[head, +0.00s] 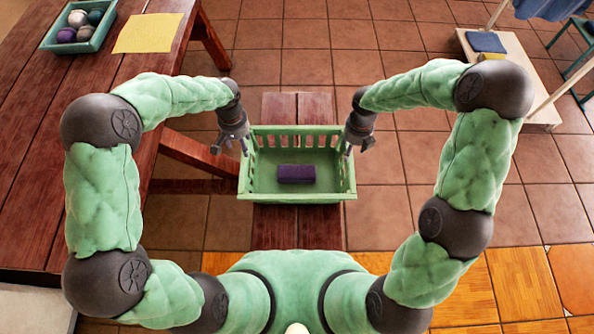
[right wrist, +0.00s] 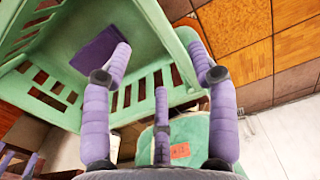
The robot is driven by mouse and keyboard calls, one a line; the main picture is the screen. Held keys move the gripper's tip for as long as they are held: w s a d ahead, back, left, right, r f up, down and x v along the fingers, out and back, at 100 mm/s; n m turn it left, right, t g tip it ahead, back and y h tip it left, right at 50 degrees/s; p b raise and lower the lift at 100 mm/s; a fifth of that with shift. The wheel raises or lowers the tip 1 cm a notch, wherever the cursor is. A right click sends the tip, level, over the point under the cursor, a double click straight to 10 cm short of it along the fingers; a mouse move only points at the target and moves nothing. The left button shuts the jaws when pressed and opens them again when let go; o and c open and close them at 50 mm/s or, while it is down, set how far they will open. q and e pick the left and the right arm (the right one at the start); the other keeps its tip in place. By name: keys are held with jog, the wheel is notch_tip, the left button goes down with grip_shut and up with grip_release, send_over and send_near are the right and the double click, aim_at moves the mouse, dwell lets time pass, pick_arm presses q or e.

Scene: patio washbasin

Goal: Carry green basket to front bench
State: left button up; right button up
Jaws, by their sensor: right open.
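The green basket (head: 295,197) stands upright on a dark red wooden bench (head: 297,232) in front of me. It has slatted sides, and a purple block (head: 296,173) lies on its floor. My left gripper (head: 230,147) is at the basket's left side, its fingers spread apart near the left rim. My right gripper (head: 358,148) is at the right side. In the right wrist view, the basket's rim (right wrist: 167,35) runs between the open purple fingers of the right gripper (right wrist: 163,75), and the purple block (right wrist: 97,50) shows inside. Whether the fingers touch the wall cannot be told.
A wooden table (head: 60,130) at the left holds a teal tray (head: 88,45) of several balls and a yellow cloth (head: 148,33). A pale platform (head: 535,85) with folded cloths stands at the far right.

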notch_tip(320, 180, up, 3)
jog(key=shift+r, duration=0.2)
dwell(0.6)
